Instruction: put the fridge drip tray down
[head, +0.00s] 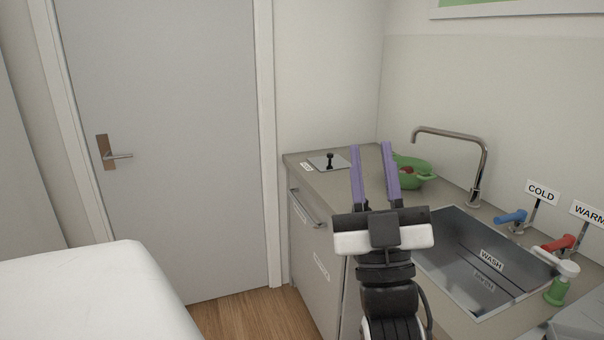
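My gripper (372,146) has two purple fingers pointing away from me, held over the counter, left of the sink. The fingers are apart, and only the counter shows in the gap between them. I cannot make out a fridge drip tray in this view. A grey cabinet front (312,258) with a bar handle (307,208) is shut under the counter's left end. It has a label too small to read, so I cannot tell whether it is the fridge.
The counter (345,188) carries a plate with a black lever (329,161), a green bowl (415,167) holding something red, a sink (470,262) labelled WASH, a faucet (484,165), and blue (511,217) and red (558,244) handles. A grey door (170,130) is shut.

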